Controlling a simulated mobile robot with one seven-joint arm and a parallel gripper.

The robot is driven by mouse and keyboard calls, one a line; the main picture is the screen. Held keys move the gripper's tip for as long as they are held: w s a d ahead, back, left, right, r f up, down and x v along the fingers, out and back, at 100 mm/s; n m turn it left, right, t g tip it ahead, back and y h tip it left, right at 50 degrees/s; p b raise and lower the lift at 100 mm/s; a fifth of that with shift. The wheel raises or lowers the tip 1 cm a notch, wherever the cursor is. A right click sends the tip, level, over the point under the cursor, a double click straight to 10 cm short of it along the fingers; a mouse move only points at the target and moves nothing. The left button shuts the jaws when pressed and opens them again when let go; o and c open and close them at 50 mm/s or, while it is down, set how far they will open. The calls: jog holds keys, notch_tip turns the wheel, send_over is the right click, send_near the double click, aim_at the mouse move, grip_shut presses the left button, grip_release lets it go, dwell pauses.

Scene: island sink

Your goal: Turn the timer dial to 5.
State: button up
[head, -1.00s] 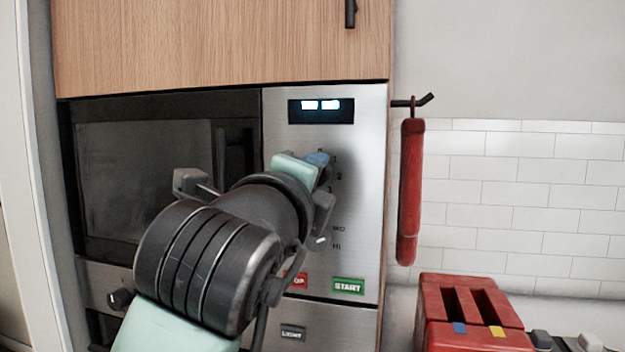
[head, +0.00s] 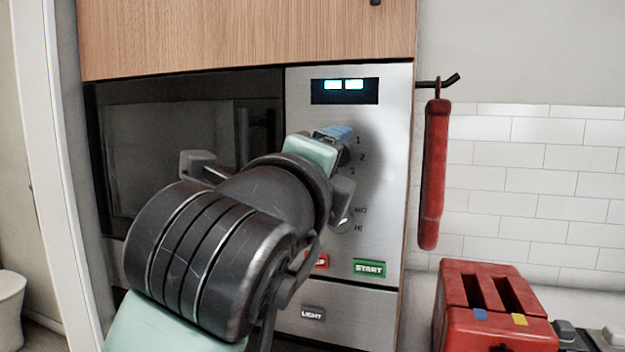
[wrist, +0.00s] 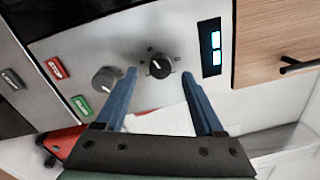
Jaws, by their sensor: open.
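The upper dial (wrist: 158,66), the knob closer to the lit display, is dark and round with a pale pointer mark. In the wrist view it shows between the tips of my open gripper (wrist: 158,75). One blue finger is on each side of it; I cannot tell whether either touches. In the head view one blue fingertip (head: 335,132) shows beside the printed 1, and my arm hides the dial. The numbers 1, 2 and 3 show to the right; lower numbers are hard to read. The display (head: 344,86) is lit.
A second, grey dial (wrist: 104,80) sits just outside one finger, with MID and HI marks. Below are a green START button (head: 369,268) and a partly hidden red button (head: 321,262). A red holder or mitt (head: 433,175) hangs at right above a red toaster (head: 490,310).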

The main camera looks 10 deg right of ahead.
jog(key=b+v, duration=0.1)
jog(key=v, duration=0.9)
jog(key=shift+s, duration=0.25)
jog(key=shift+a, duration=0.1)
jog(key=s+a+r+n+t+y+p, duration=0.3)
jog(key=r+n+t+y+p, duration=0.4)
jog(key=n, duration=0.7)
jog(key=s+a+r+n+t+y+p, duration=0.2)
jog(key=s+a+r+n+t+p, duration=0.15)
jog(key=r+n, duration=0.8)
notch_tip(320, 180, down, 17)
jog(key=n+b, duration=0.2)
jog(key=b, duration=1.3)
jog(key=shift+d+t, duration=0.35)
